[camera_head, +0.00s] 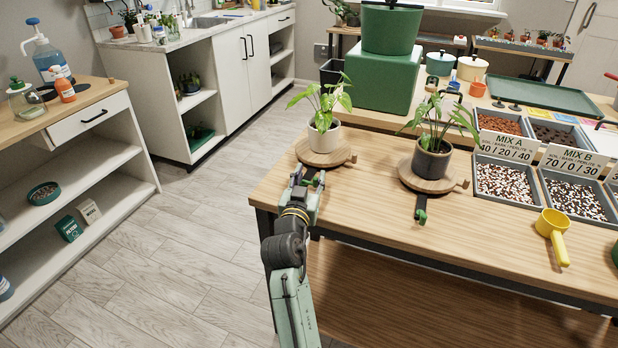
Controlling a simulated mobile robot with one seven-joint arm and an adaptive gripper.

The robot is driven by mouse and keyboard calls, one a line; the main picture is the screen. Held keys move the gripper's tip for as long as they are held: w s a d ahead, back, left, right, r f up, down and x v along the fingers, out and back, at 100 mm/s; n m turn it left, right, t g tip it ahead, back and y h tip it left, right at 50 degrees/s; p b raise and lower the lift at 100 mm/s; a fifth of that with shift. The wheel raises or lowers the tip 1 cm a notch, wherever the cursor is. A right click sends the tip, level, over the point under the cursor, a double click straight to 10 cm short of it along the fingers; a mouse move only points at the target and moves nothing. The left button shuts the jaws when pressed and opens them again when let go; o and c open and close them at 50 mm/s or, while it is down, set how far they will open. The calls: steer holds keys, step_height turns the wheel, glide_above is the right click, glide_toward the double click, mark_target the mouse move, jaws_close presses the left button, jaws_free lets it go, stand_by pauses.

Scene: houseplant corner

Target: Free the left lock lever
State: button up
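A round wooden turntable (338,156) near the table's left end bears a white pot (324,137) with a leafy plant. My gripper (309,177) is at the front edge of this turntable, over the table's front left part. A small green piece of the left lock lever (319,181) shows at its fingers; the rest of the lever is hidden. The fingers are too small and overlapped to tell whether they are open or shut on the lever. To the right, a second turntable (430,183) bears a dark pot (431,161). Its black lever with green tip (421,215) points toward the front.
A yellow scoop (553,236) lies at the front right. Labelled bins of mix (505,181) stand at the right. A green block (380,80) stands behind the plants. Bare tabletop (370,205) lies between the two levers.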

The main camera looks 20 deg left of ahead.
steer(key=o, duration=0.4)
steer(key=shift+w+d+f, duration=0.1)
steer(key=shift+d, duration=0.15)
steer(key=shift+o, duration=0.3)
steer(key=shift+a, duration=0.2)
steer(key=s+d, duration=0.1)
steer(key=s, duration=1.1)
steer(key=shift+d, duration=0.3)
